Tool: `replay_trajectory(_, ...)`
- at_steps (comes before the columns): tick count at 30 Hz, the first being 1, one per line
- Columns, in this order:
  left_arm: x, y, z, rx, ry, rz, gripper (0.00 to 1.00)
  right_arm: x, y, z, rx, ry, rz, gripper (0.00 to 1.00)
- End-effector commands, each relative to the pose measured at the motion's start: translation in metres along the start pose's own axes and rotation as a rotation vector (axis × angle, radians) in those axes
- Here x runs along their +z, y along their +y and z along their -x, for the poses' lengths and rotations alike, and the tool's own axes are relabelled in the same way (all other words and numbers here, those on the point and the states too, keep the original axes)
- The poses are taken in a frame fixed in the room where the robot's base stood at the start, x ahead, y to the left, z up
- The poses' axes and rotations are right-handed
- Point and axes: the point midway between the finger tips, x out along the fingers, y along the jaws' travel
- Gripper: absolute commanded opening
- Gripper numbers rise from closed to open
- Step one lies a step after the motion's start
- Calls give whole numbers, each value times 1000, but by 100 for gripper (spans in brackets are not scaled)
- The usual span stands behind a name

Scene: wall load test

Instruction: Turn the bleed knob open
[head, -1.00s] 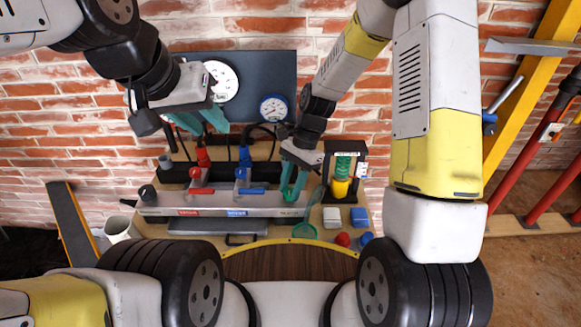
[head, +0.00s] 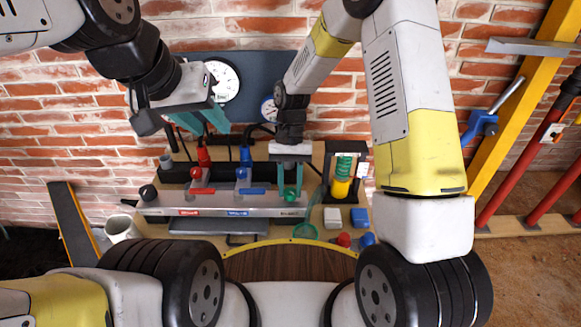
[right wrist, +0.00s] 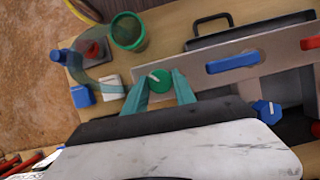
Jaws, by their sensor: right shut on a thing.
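The bleed knob, which I take to be the green knob (head: 290,193) at the right end of the grey manifold (head: 265,206), sits between the teal fingers of my right gripper (head: 290,194). In the right wrist view the round green knob (right wrist: 159,81) carries a white pointer line, slanted toward the upper left. My right gripper (right wrist: 159,88) is shut on it, one finger on each side. My left gripper (head: 210,121) hangs at the upper left, away from the knob, in front of the dark gauge panel; its finger gap is unclear.
Red (head: 201,190) and blue (head: 252,190) lever handles stand left of the knob. A black knob (head: 147,193) is at the manifold's left end. A green-and-yellow coil stand (head: 342,172), a white block (head: 332,217) and a blue block (head: 360,217) are on the right.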

Motion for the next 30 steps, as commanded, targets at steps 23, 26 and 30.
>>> replay_trajectory(23, 0, 0, 0, 0, 0, 0, 36, 1, -4, 1, 261, 4, 630, 0)
replay_trajectory(26, 0, 0, 0, 0, 0, 0, 36, 1, -5, 1, 282, 4, 681, 0)
replay_trajectory(30, 0, 0, 0, 0, 0, 0, 36, 1, -5, 1, 305, 5, 734, 0)
